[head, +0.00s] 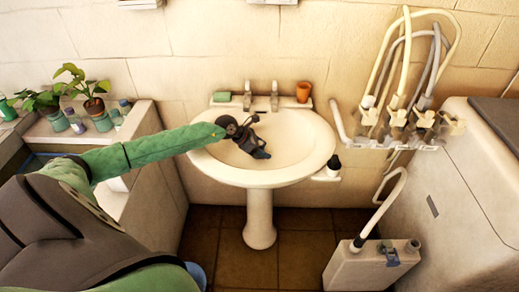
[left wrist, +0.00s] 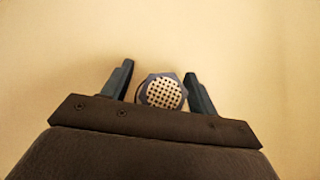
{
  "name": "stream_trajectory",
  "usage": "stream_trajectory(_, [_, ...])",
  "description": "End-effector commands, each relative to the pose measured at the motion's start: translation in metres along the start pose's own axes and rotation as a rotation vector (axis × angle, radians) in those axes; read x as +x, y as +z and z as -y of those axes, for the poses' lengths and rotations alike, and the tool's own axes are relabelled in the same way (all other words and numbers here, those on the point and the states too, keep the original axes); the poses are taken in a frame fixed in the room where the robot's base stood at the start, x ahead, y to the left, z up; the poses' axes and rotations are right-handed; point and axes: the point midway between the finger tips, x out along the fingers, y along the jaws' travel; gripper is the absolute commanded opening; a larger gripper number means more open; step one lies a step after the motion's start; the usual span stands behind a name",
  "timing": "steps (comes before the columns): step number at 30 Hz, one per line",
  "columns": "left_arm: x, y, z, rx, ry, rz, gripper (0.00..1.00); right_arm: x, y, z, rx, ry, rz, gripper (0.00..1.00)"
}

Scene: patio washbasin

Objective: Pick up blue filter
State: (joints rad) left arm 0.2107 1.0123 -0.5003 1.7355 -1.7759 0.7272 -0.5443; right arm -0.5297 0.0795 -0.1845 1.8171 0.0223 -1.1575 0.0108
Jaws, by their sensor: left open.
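My left gripper (head: 262,137) reaches over the white washbasin (head: 305,150) from the left, its dark jaws inside the bowl. In the left wrist view the two fingers (left wrist: 158,72) are open. Between them is a round filter (left wrist: 162,92) with a blue-grey, many-sided rim and a pale mesh with dark holes. The filter sits close to the palm, with a visible gap to the right finger; contact with the left finger is unclear. In the head view the gripper hides the filter. My right gripper is not in view.
Two taps (head: 274,97), an orange cup (head: 303,92) and a green item (head: 222,97) stand on the basin's back ledge. A dark bottle (head: 333,163) is at its right. Hoses (head: 405,60) hang on the wall. Potted plants (head: 94,104) stand left. The bowl's right side is clear.

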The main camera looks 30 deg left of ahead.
Motion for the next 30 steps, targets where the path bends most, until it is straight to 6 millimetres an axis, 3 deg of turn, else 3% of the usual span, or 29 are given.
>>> stream_trajectory(8, [0.002,0.000,0.000,0.001,0.000,0.000,0.59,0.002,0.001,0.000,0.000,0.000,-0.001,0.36])
stream_trajectory(15, [0.002,0.000,0.000,0.000,0.000,0.000,0.14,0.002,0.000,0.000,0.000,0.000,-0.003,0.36])
stream_trajectory(16, [0.002,0.000,0.000,0.000,0.000,0.000,0.11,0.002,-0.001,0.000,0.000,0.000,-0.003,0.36])
stream_trajectory(28, [-0.002,0.003,0.000,0.002,0.000,0.001,0.11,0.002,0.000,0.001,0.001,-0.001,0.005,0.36])
stream_trajectory(30, [-0.005,0.007,0.000,0.002,0.000,0.001,0.10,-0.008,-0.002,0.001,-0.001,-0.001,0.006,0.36])
